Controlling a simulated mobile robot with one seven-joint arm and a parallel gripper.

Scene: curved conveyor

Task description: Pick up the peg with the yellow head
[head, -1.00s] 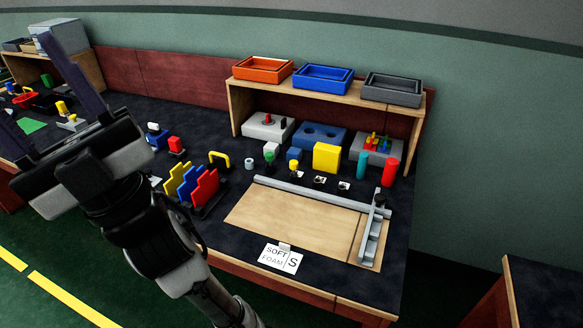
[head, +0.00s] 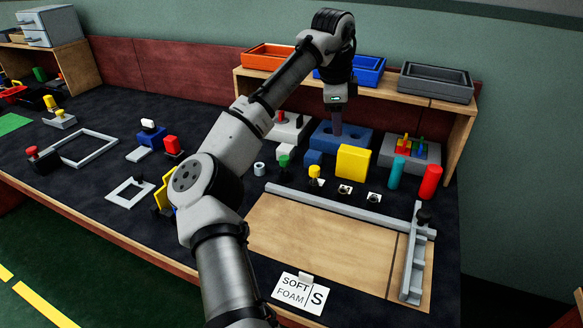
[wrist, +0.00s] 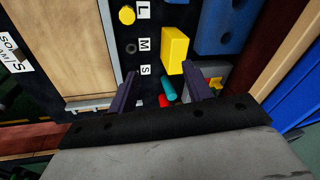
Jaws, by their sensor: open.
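The peg with the yellow head (head: 314,172) stands upright on the dark bench, just behind the grey rail and left of the yellow block. In the wrist view its round yellow head (wrist: 127,14) shows near the top edge, beside the label L. Another yellow-headed piece (head: 50,103) stands on a grey block at the far left. My gripper (head: 338,132) points down above the blue block with holes, behind and right of the peg. In the wrist view my gripper (wrist: 160,70) has its fingers spread, with nothing held between them.
The yellow block (head: 353,161), a green-headed peg (head: 284,161), a teal cylinder (head: 397,173) and a red cylinder (head: 430,182) stand close by. A wooden shelf with an orange bin (head: 267,57) and a grey bin (head: 436,80) rises behind. The wooden board (head: 318,236) in front is clear.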

